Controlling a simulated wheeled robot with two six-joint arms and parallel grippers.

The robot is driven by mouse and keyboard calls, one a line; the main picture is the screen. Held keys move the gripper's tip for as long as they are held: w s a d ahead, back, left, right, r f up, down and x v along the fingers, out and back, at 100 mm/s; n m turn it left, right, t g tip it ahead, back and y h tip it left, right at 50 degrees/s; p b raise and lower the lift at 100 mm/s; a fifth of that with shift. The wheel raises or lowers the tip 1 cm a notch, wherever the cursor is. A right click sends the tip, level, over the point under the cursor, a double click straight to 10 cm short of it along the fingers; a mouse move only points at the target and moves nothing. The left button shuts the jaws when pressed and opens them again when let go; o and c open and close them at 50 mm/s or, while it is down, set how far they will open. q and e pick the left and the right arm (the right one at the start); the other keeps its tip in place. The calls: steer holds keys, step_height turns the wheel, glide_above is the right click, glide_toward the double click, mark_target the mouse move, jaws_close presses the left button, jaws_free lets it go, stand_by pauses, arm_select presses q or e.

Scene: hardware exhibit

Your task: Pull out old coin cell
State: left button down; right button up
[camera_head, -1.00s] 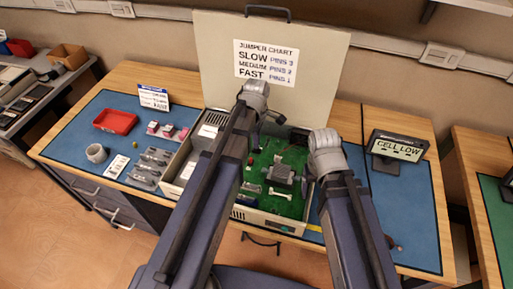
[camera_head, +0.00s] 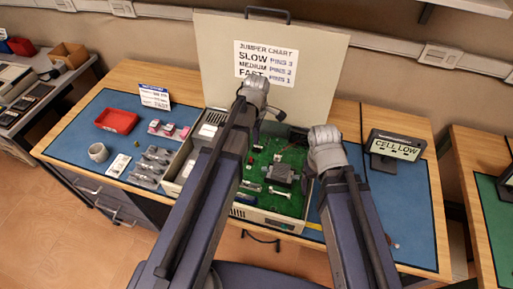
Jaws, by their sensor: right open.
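The opened case (camera_head: 270,222) stands on the blue mat with its green circuit board (camera_head: 258,183) facing up. A grey block (camera_head: 280,173) and small white parts sit on the board. I cannot make out the old coin cell; part of the board is hidden behind my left arm. My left gripper (camera_head: 264,118) is above the back of the case, in front of the raised lid; its fingers are too hidden to read. My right gripper (camera_head: 305,170) is open over the right side of the board, close to the grey block. The screen (camera_head: 396,146) at the right reads "CELL LOW".
The raised lid (camera_head: 220,50) carries a jumper chart (camera_head: 265,62) and rises behind my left gripper. On the left of the mat (camera_head: 75,140) are a red tray (camera_head: 117,121), a grey cup (camera_head: 98,152) and several small parts. A small copper-coloured disc (camera_head: 396,245) lies front right.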

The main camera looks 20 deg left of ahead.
arm_select(q)
steer(key=shift+r+p, duration=2.45)
steer(key=shift+r, duration=0.1)
